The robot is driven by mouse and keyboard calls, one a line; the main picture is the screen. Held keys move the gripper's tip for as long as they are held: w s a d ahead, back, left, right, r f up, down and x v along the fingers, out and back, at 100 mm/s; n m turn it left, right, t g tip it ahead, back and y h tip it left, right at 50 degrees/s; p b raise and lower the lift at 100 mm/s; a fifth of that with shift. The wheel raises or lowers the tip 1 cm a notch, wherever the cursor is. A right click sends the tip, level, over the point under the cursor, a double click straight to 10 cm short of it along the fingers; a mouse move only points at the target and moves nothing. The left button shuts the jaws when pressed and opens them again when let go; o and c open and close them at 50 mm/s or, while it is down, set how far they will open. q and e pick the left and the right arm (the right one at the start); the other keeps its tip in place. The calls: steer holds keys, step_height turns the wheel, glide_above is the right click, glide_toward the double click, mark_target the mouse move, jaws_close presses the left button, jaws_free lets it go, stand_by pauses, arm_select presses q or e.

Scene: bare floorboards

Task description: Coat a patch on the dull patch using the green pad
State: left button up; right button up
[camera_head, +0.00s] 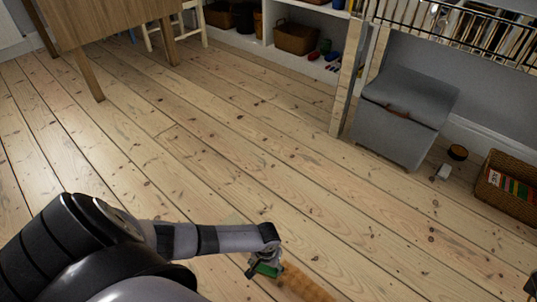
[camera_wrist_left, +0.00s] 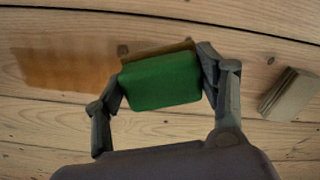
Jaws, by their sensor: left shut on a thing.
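My left gripper (camera_head: 264,268) is shut on the green pad (camera_wrist_left: 160,82), which sits between its two fingers. The pad also shows as a small green piece in the head view (camera_head: 268,270). A brown strip runs along the pad's far edge in the left wrist view. An orange-brown patch (camera_wrist_left: 65,68) lies on the floorboards beside the pad; in the head view it shows at the bottom edge (camera_head: 305,286). I cannot tell whether the pad touches the floor. No separate dull area stands out clearly. A dark piece at the head view's lower right edge may be my right gripper (camera_head: 532,286).
A grey-beige block (camera_wrist_left: 289,94) lies on the floor right of the pad in the left wrist view. A grey box (camera_head: 402,118), a wicker basket (camera_head: 508,188) and a shelf stand at the back right. A wooden table (camera_head: 105,20) is back left. The middle floor is clear.

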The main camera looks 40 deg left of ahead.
arm_select(q)
steer(key=shift+r+p, duration=1.15)
steer(key=shift+r, duration=0.25)
